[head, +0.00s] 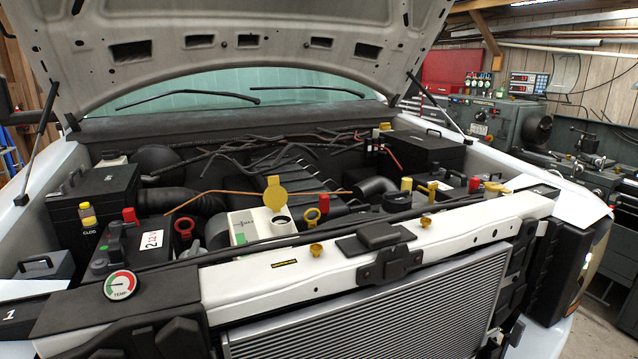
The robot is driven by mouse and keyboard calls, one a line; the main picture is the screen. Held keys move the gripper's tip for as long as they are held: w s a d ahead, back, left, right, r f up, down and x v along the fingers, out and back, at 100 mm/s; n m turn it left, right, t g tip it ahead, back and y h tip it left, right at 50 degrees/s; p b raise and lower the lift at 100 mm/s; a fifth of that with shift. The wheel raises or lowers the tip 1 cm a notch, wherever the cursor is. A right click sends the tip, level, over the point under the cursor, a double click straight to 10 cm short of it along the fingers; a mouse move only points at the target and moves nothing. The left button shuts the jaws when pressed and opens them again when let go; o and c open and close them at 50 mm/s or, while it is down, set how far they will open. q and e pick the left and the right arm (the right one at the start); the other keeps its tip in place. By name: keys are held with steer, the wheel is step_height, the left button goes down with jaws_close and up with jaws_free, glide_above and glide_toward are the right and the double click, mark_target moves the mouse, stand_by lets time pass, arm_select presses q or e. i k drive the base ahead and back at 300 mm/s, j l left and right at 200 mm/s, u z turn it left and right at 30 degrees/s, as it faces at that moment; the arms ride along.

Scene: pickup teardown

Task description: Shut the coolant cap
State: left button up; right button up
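The coolant cap (275,193) is a round yellow lid in the middle of the engine bay. The cap's hinge is too small to make out. Neither of my grippers shows in the head view.
The raised hood (230,45) hangs above the bay on side struts. A white crossmember (290,272) and radiator (370,312) lie in front. A black battery (135,245) and yellow and red-handled parts crowd nearby. An orange rod (240,192) runs close to the cap.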

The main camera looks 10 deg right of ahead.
mark_target(275, 197)
steer(key=l+u, duration=0.3)
steer(key=u, duration=0.15)
steer(key=l+u, duration=0.3)
steer(key=u, duration=0.15)
steer(key=k+l+u, duration=0.1)
steer(key=l+u, duration=0.15)
steer(key=u, duration=0.2)
